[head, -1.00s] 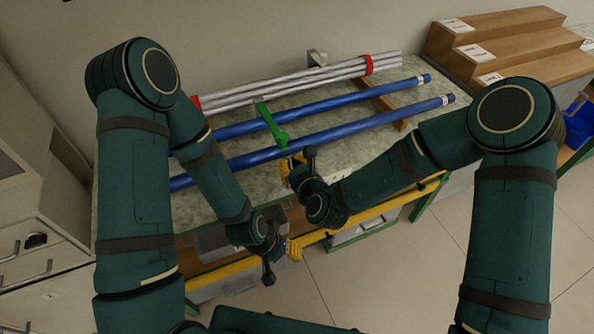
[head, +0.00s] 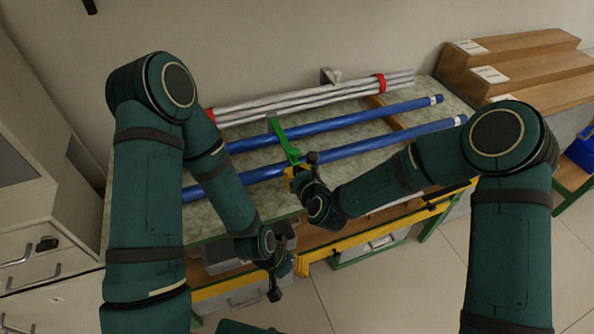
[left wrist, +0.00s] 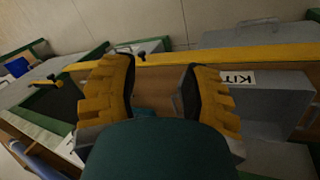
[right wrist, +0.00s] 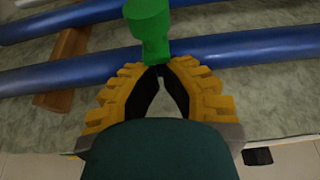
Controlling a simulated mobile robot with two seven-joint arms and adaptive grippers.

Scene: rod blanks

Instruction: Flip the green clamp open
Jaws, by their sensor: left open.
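The green clamp (head: 281,138) lies across the blue rods on the workbench, its near end pointing toward my right gripper. My right gripper (head: 291,172) is just in front of that end. In the right wrist view, the fingertips (right wrist: 160,69) are together, and the rounded end of the green clamp (right wrist: 149,28) is right beyond them. They look very close to it or touching; I cannot tell which. My left gripper (head: 298,266) is low, by the bench's front edge, away from the clamp. In the left wrist view, its fingers (left wrist: 158,78) are spread and empty.
Two blue rods (head: 385,142) run along the bench top (head: 350,178). A bundle of silver rods (head: 300,97) with red ends lies behind them. A yellow rail (head: 375,232) edges the bench front. Wooden steps (head: 520,70) stand at the back right.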

